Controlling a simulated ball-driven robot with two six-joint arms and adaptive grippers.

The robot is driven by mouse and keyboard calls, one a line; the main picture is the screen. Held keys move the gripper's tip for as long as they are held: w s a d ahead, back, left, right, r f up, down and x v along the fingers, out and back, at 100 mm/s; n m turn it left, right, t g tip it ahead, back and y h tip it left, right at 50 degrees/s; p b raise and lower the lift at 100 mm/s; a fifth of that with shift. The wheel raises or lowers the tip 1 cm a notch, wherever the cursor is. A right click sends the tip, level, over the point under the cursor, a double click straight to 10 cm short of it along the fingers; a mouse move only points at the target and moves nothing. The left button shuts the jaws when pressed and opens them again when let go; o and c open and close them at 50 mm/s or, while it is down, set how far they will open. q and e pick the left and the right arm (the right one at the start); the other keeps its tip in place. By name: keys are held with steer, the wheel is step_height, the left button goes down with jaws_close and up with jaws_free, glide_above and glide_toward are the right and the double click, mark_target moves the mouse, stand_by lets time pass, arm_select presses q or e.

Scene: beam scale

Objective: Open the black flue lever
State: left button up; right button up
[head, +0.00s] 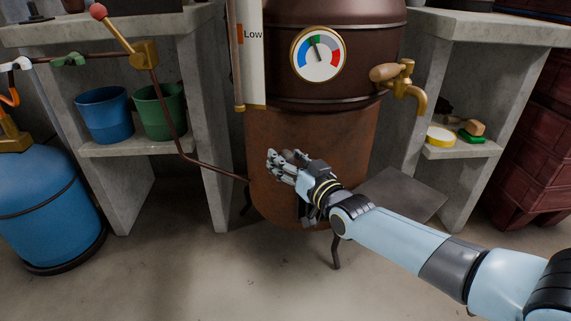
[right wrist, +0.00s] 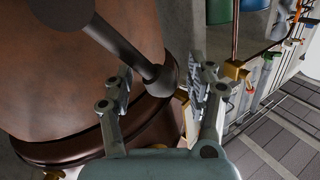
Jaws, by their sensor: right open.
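In the right wrist view a dark rod with a thick, rounded end, which looks like the black flue lever (right wrist: 128,46), stands out in front of the brown boiler (right wrist: 60,95). My right gripper (right wrist: 160,88) is open, with one finger on each side of the rod's end; I cannot tell whether they touch it. In the head view my right gripper (head: 284,163) is in front of the lower rusty part of the boiler (head: 275,130), and a small dark knob (head: 289,155) shows at its fingers. The rest of the lever is hidden there. My left gripper is not in view.
A gauge (head: 318,54) and a brass tap (head: 405,85) are on the boiler above my right arm. A brown pipe (head: 185,150) runs in from the left. Concrete shelves (head: 115,150) and a blue tank (head: 45,205) stand left. The floor in front is clear.

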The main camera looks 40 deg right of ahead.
steer(key=shift+w, duration=0.4)
jaws_close()
